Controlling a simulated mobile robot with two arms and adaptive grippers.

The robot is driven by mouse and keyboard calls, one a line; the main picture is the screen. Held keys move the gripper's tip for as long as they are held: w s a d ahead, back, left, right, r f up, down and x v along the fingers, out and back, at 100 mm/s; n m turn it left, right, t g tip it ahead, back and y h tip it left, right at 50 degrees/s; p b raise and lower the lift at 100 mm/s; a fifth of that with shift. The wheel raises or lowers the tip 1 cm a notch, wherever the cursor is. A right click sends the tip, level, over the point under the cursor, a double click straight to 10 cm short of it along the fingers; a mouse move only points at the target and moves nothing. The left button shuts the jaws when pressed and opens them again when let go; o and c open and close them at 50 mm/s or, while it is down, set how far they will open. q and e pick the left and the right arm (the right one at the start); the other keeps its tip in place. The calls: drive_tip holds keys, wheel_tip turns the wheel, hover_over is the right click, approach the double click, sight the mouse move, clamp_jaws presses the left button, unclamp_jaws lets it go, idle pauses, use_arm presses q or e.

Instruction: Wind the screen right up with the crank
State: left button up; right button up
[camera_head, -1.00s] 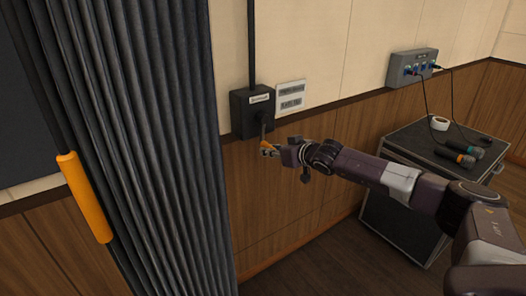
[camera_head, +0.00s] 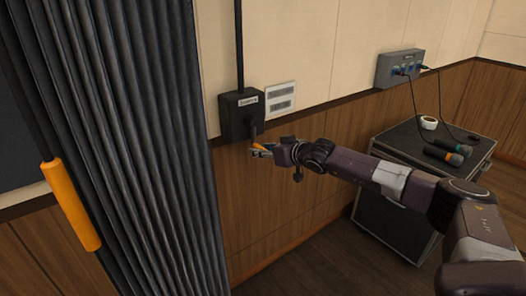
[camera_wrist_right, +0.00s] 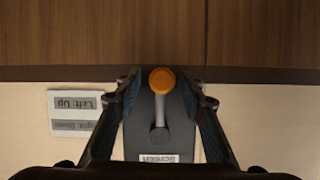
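The crank is on a black box (camera_head: 241,115) marked "Screen" on the wall, also in the right wrist view (camera_wrist_right: 160,158). Its grey arm (camera_wrist_right: 160,112) hangs straight down from the box and ends in an orange knob (camera_wrist_right: 161,80). The wrist picture is upside down. My right gripper (camera_head: 262,150) is at the knob; in the wrist view its two fingers (camera_wrist_right: 162,78) stand on either side of the knob, with a gap on each side. It is open and holds nothing. My left gripper is not in view. The screen itself cannot be made out.
A label (camera_head: 281,97) beside the box reads "Left: Up", "Right: Down". A grey pleated curtain (camera_head: 150,150) and an orange rod handle (camera_head: 70,205) are at left. At right are a wall socket box (camera_head: 398,68) and a black case (camera_head: 400,222) with microphones and tape on top.

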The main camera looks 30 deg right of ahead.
drive_tip(key=shift+f, duration=0.2)
drive_tip(key=v, duration=1.2)
